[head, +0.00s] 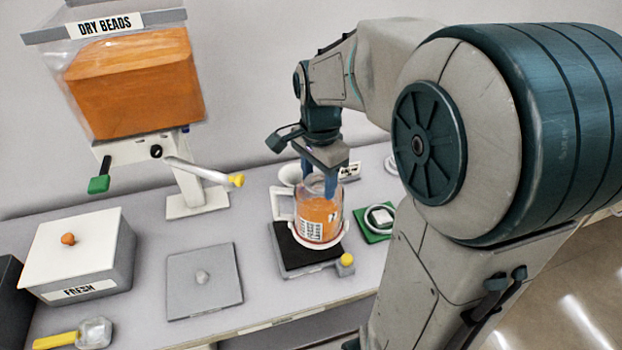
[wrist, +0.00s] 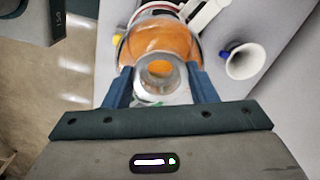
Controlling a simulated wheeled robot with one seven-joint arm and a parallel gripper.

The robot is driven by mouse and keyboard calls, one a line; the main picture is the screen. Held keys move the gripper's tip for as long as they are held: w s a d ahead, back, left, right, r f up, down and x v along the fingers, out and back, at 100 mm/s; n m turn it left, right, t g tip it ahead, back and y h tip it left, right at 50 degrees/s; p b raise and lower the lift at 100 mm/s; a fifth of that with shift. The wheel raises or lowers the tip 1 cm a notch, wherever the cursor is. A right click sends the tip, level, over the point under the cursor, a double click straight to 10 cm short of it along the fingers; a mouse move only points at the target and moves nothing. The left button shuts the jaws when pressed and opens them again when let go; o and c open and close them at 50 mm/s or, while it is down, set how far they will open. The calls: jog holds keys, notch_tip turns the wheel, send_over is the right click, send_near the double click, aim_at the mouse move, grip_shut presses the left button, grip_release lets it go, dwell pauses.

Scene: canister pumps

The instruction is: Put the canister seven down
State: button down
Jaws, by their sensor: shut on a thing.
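The canister (head: 320,215) is a clear jar with orange contents and a white printed label. In the head view it is upright over the black-topped stand (head: 290,262), within a white ring-like holder (head: 341,243). I cannot tell whether its base touches the stand. My gripper (head: 331,186) comes from above and is shut on the canister's upper part. In the wrist view the blue fingers (wrist: 157,88) lie on both sides of the canister's neck, and the orange body of the canister (wrist: 160,40) shows beyond. The number on the canister is not readable.
A dry beads hopper (head: 135,80) with a yellow-tipped lever (head: 236,180) stands at the left. A white box (head: 80,245), a grey plate (head: 203,280) and a scoop (head: 92,334) are on the table. A green pad (head: 377,222) lies right of the stand. A white funnel (wrist: 245,62) is near.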

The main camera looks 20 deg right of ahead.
aim_at(317, 188)
jog(key=shift+w+f, duration=0.1)
jog(key=shift+f, duration=2)
jog(key=shift+f, duration=0.15)
jog(key=c, duration=0.6)
grip_release()
